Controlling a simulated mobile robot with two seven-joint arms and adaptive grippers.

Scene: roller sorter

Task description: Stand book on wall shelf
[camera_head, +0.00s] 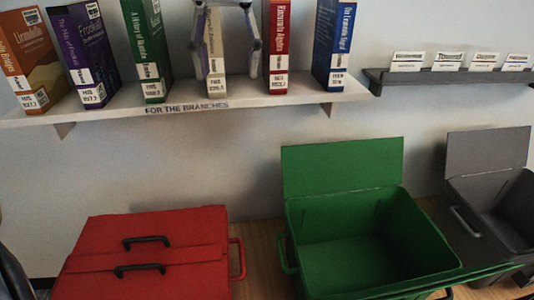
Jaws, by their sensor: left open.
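A pale-spined book (214,52) with purple lettering and a white label stands upright on the white wall shelf (240,101), in the row between a green book (147,50) and a red book (277,40). My left gripper (227,42) is open, with one finger by the left of the pale book and the other apart from it on the right, in the gap before the red book. I cannot tell whether the left finger touches it. My right gripper is not in view.
Orange (30,60), purple (86,50) and blue (333,45) books also stand on the shelf. A grey ledge (450,77) with small cards is at right. Below are a closed red box (150,230), an open green bin (340,165) and an open grey bin (485,160).

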